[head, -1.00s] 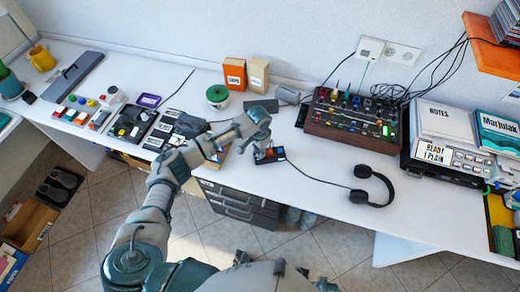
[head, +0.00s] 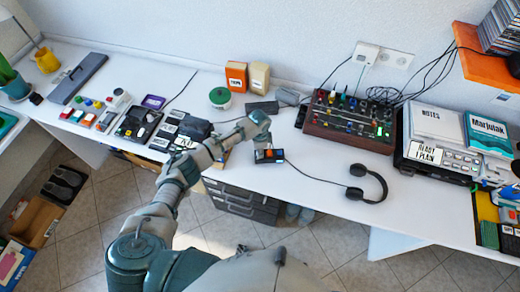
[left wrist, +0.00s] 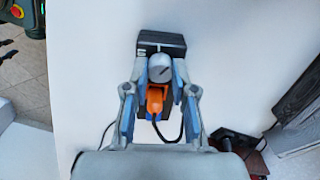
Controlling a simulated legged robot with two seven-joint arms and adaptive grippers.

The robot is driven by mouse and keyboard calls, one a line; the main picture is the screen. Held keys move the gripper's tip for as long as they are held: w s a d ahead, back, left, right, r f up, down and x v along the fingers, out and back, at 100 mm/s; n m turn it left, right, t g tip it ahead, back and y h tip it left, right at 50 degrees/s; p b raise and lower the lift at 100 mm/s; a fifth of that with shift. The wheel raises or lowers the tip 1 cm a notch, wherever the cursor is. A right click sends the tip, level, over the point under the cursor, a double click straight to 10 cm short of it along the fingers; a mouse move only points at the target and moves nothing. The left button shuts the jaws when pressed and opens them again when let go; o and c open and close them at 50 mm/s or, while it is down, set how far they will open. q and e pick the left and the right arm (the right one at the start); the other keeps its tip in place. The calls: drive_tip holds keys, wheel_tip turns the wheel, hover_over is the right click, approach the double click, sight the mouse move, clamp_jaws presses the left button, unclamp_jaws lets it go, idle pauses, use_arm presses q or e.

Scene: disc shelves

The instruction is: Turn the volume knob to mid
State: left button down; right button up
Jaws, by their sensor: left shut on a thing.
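A small black box (head: 270,157) with an orange part sits near the front edge of the white desk, with a cable running from it. In the left wrist view the black box (left wrist: 160,41) carries a round light-grey volume knob (left wrist: 160,67) with a dark pointer line. An orange plug (left wrist: 156,98) with a black cable is on its near side. My left gripper (head: 264,146) reaches down over the box. In the left wrist view its fingers (left wrist: 160,72) are closed on the knob, one on each side. Any scale marks are too small to read. My right gripper is not in view.
Headphones (head: 368,184) lie to the right of the box. A mixer with several knobs (head: 350,118) stands behind, to the right. A dark grey block (head: 261,107) and a green-lidded pot (head: 220,97) are behind the box. Bare desk surrounds the box's right side.

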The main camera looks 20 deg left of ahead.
use_arm(q)
drive_tip(key=shift+a+m+p, duration=0.1)
drive_tip(key=shift+m+p, duration=0.2)
drive_tip(key=shift+m, duration=0.6)
drive_tip(key=m, duration=0.3)
drive_tip(key=shift+m+p, duration=0.4)
drive_tip(key=m, duration=0.5)
drive_tip(key=shift+m, duration=0.4)
drive_tip(key=c, duration=0.9)
unclamp_jaws()
drive_tip(key=shift+f, duration=0.1)
drive_tip(key=shift+c, duration=0.2)
